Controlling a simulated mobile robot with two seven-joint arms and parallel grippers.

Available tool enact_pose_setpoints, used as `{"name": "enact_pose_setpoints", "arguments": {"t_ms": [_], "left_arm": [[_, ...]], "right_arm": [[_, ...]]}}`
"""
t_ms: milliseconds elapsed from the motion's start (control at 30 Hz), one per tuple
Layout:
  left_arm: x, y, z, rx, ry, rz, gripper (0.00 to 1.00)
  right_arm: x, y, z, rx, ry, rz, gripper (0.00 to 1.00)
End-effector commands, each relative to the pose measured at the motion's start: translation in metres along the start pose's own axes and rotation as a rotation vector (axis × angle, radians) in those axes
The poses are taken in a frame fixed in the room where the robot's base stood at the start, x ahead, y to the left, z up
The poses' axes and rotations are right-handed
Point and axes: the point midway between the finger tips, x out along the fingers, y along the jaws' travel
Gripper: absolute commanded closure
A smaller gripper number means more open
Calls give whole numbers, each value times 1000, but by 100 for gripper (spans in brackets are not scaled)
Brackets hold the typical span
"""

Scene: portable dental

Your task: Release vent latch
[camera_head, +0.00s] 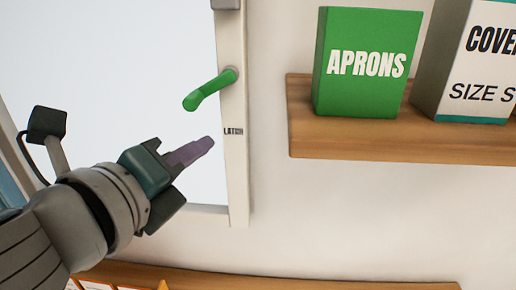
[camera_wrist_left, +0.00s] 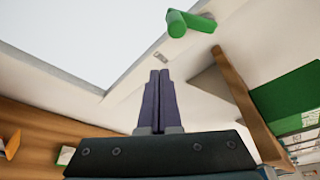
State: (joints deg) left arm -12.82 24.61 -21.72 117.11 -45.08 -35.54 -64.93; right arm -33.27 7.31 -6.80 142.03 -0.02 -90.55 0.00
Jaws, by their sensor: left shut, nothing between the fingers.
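The vent latch is a green lever handle (camera_head: 210,90) on the white frame of a window-like panel, with a "LATCH" label (camera_head: 233,131) below it. The lever slopes down to the left from its pivot. My left gripper (camera_head: 208,145) is shut and empty, below the lever and apart from it, in front of the pane near the frame. In the left wrist view the shut fingers (camera_wrist_left: 160,75) point up toward the frame, with the green lever (camera_wrist_left: 188,22) beyond their tips and to the right. My right gripper is not in view.
A wooden shelf (camera_head: 400,145) to the right holds a green "APRONS" box (camera_head: 365,85) and a white and grey box (camera_head: 480,60). Another wooden surface (camera_head: 270,282) runs along the bottom. The wall between the frame and shelf is bare.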

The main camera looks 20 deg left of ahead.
Motion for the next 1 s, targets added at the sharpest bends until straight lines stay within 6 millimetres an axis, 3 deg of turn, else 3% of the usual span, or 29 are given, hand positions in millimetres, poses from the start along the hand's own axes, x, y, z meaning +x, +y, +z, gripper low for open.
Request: {"name": "enact_pose_setpoints", "arguments": {"t_ms": [200,400,1000], "left_arm": [[-40,-4,-5,-1,5,1,100],[-61,-8,-5,0,4,1,100],[-67,-10,-3,-10,2,6,100]], "right_arm": [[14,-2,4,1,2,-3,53],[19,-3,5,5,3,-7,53],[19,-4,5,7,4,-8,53]]}}
